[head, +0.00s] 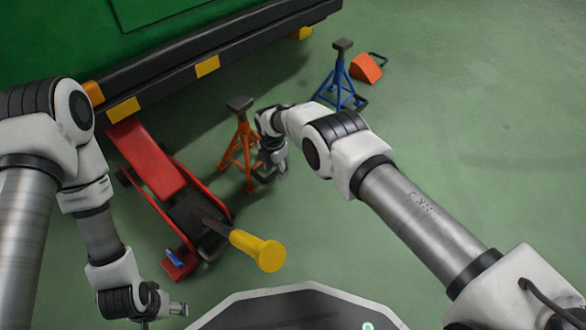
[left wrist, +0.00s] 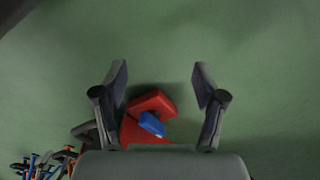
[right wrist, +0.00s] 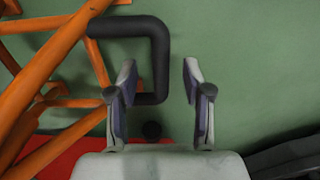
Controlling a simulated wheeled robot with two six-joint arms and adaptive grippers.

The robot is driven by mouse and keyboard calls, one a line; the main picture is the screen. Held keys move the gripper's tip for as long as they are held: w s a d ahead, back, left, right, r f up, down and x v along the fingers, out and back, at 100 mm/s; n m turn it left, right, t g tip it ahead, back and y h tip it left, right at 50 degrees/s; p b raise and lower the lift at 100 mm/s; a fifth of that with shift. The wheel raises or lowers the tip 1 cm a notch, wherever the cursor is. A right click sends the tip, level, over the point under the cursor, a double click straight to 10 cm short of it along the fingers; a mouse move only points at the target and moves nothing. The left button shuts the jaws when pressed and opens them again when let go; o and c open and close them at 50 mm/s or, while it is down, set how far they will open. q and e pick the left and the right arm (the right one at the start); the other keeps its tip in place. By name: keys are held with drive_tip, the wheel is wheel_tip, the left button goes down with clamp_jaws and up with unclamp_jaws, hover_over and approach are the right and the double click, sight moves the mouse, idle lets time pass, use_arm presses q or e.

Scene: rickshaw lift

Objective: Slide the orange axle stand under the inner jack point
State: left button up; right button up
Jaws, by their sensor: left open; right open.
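The orange axle stand (head: 240,150) stands on the floor in front of the green vehicle's black sill (head: 180,72), its dark top apart from the sill. Yellow pads (head: 207,66) mark the sill; I cannot tell which is the inner jack point. My right gripper (head: 281,172) is open beside the stand's lower right side. In the right wrist view, the stand's legs (right wrist: 45,75) are at left and its black loop handle (right wrist: 158,50) reaches toward the open fingers (right wrist: 157,82); no grip shows. My left gripper (head: 178,308) is open and empty, low at left.
A red floor jack (head: 150,160) with a yellow-ended handle (head: 258,250) lies left of the stand, reaching the sill. A blue axle stand (head: 340,80) and an orange wedge (head: 367,68) are at the back right. The floor at right is clear.

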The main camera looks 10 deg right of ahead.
drive_tip(key=shift+r+p, duration=2.35)
drive_tip(key=shift+r, duration=1)
use_arm(q)
drive_tip(key=r, duration=0.1)
drive_tip(key=s+r, duration=0.1)
drive_tip(key=r, duration=0.3)
drive_tip(key=shift+s+r, duration=0.2)
drive_tip(key=shift+s, duration=0.2)
